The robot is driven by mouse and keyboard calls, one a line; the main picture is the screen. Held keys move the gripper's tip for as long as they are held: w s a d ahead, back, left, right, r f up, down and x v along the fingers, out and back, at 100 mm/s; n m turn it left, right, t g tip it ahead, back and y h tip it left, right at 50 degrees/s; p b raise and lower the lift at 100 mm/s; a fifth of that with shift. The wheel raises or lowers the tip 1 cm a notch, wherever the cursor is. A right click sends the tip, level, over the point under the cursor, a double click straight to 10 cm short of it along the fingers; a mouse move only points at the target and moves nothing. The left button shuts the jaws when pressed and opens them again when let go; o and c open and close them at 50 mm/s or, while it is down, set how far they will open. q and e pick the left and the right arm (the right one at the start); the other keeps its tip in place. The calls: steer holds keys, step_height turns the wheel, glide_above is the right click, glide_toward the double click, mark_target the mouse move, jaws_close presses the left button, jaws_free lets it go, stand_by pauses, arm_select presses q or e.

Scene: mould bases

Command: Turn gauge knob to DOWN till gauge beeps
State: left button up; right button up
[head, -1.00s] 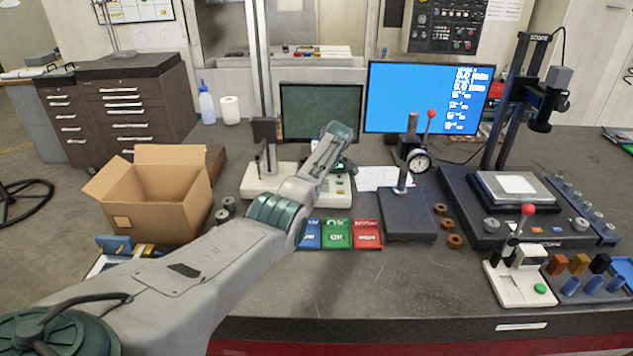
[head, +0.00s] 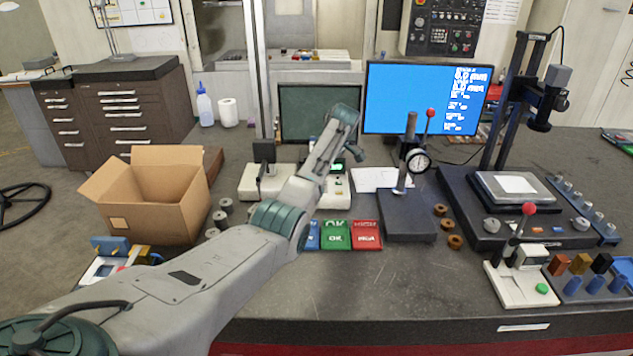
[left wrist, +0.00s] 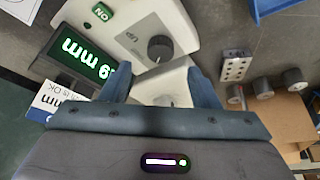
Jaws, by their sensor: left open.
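The gauge (head: 336,198) is a pale box on the bench, mostly hidden behind my left arm in the head view. In the left wrist view the gauge body (left wrist: 188,22) carries a round dark knob (left wrist: 160,47), a green ON button (left wrist: 102,12) and a green lit display (left wrist: 88,57) ending in "9 mm". My left gripper (left wrist: 160,80) is open, its two blue fingers spread below the knob in the picture, with nothing visible between their tips. I cannot see it touching the knob. The knob's pointer direction is unclear. My right gripper is not in view.
A cardboard box (head: 155,200) and several grey cylinders stand left of the gauge. Blue, green (head: 336,235) and red trays lie in front. A dial gauge stand (head: 405,215) stands to the right, with a blue monitor (head: 425,98) behind. The front bench middle is clear.

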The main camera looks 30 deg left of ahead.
arm_select(q)
steer(key=shift+b+v, duration=0.6)
steer(key=shift+v, duration=1.95)
steer(key=shift+f, duration=0.1)
